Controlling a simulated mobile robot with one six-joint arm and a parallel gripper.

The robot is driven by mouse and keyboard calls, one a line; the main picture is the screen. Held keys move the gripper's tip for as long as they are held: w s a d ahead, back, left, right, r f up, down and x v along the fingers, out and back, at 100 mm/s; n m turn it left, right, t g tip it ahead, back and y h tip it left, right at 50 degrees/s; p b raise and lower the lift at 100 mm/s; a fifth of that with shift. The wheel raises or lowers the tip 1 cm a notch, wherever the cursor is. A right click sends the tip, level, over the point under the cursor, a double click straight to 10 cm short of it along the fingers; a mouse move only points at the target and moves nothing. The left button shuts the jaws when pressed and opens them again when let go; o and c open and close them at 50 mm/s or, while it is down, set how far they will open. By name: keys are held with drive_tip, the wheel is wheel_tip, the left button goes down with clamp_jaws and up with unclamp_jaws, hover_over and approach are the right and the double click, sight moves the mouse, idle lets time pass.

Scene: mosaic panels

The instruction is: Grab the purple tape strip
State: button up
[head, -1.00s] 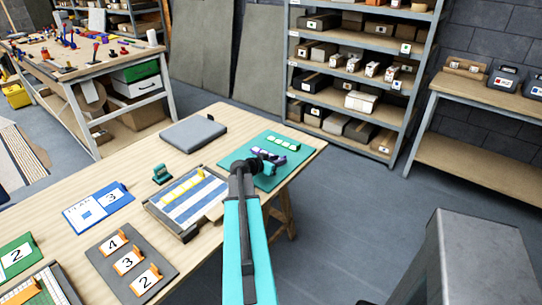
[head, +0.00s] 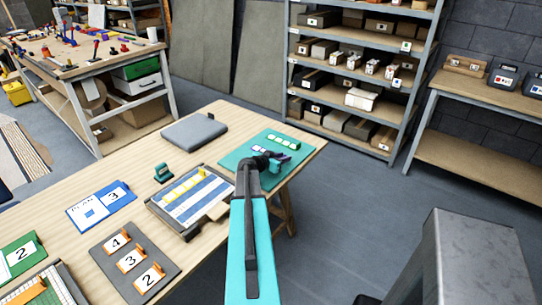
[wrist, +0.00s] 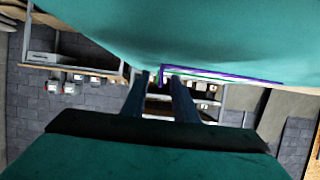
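The purple tape strip (head: 281,156) lies at the teal mat (head: 236,164), right beside the tip of my gripper (head: 262,161) in the head view. In the wrist view the purple strip (wrist: 225,75) shows nearly edge-on along the teal mat (wrist: 200,35), as a thin line. Its near end stands between the two dark fingertips of my gripper (wrist: 160,75), with a visible gap on each side. My gripper is open around that end. My dark wrist hides part of the mat and strip in the head view.
Small green and white tiles (head: 290,143) lie on the mat. A striped tray (head: 190,204), a grey pad (head: 194,132) and numbered boards (head: 128,262) stand on the wooden table (head: 100,187). A shelf rack (head: 355,75) stands behind.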

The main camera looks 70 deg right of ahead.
drive_tip(key=shift+c, duration=0.6)
clamp_jaws()
drive_tip(key=shift+r, duration=0.15)
drive_tip(key=shift+r+b, duration=0.85)
drive_tip(key=shift+r, duration=0.45)
drive_tip(key=s+d+r+b, duration=0.2)
drive_tip(key=s+b, duration=0.2)
drive_tip(key=s, duration=1.1)
drive_tip(key=shift+s+d+b, duration=0.35)
drive_tip(key=shift+s, duration=0.05)
